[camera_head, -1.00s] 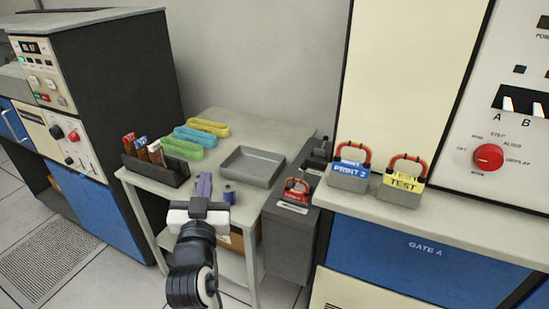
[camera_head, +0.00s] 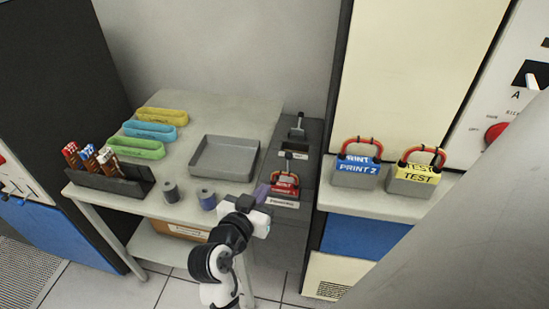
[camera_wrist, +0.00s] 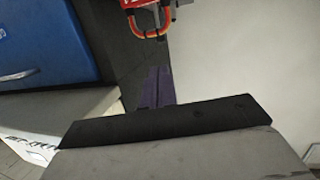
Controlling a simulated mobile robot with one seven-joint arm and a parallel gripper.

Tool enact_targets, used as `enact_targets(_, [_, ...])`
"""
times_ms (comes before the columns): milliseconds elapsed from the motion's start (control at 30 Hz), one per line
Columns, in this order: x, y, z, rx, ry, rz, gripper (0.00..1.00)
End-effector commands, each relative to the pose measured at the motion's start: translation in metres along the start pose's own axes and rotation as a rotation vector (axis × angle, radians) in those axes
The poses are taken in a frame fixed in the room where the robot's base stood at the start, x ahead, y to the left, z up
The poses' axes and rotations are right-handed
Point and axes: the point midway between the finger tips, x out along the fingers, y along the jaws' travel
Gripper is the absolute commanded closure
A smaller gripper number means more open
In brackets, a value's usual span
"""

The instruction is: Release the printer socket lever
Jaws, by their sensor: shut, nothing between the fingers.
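A dark grey socket cabinet (camera_head: 275,238) stands right of the side table. On its top sits a red plug block (camera_head: 284,187) with a red handle, above a white label strip. A grey upright lever (camera_head: 288,160) shows just behind the red block, and another grey lever (camera_head: 297,127) stands further back; I cannot read which socket each serves. My gripper (camera_head: 261,193) is shut and empty, its purple fingers just left of the red block. In the wrist view the purple fingers (camera_wrist: 155,88) point toward the red block's handle (camera_wrist: 150,28), apart from it in the picture.
Blue PRINT 2 (camera_head: 356,172) and yellow TEST (camera_head: 412,178) blocks stand on the ledge to the right. A large grey shape (camera_head: 470,210) covers the lower right.

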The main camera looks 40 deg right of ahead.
Motion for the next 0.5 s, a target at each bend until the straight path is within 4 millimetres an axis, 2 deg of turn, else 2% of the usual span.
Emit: enact_targets(500, [0.0075, -0.0023, 0.0046, 0.006, 0.002, 0.0, 1.0])
